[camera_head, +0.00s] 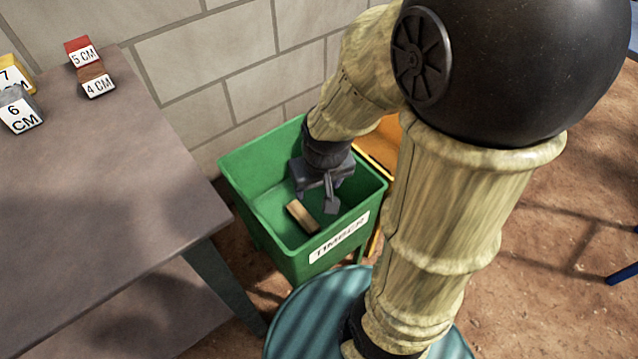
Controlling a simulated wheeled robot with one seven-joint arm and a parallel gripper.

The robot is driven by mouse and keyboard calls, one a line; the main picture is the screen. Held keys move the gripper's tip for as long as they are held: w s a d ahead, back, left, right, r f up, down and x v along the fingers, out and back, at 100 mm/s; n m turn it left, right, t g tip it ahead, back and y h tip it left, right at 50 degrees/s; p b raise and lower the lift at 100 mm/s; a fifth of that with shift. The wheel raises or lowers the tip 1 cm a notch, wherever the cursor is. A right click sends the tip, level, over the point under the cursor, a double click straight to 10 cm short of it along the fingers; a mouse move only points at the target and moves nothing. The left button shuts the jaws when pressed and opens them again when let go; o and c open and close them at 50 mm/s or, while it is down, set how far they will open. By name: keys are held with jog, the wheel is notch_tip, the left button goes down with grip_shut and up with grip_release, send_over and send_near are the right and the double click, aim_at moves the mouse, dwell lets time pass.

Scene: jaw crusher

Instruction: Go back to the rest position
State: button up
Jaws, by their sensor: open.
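My gripper (318,201) is at the end of my arm, low over the green bin labelled TIMBER (232,170). Its fingers point down inside the bin's rim and are open. A small brown wooden block (302,217) lies in the bin, just left of and below the fingers in the picture. It appears apart from the fingers, though part of it may be hidden by the gripper. My arm covers the bin's back right corner.
A grey table (110,185) stands at left. On it are blocks marked 5 CM (83,52), 4 CM (96,82), 6 CM (19,112) and 7 (14,74). A block wall (205,55) is close behind the bin. Something orange (380,148) is right of the bin. Bare ground lies at right.

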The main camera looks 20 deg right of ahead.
jog(key=shift+s+r, duration=0.15)
jog(key=shift+s, duration=0.05)
jog(key=w+p+v, duration=0.2)
jog(key=p+v, duration=1)
jog(key=w+r+p+v, duration=0.1)
jog(key=w+p+v, duration=0.2)
jog(key=p+v, duration=0.9)
jog(key=w+r+p+v, duration=0.1)
jog(key=w+p+v, duration=0.2)
jog(key=p+v, duration=1)
jog(key=shift+p, duration=0.5)
jog(key=shift+w+f, duration=0.1)
jog(key=shift+w, duration=0.05)
jog(key=shift+c, duration=0.4)
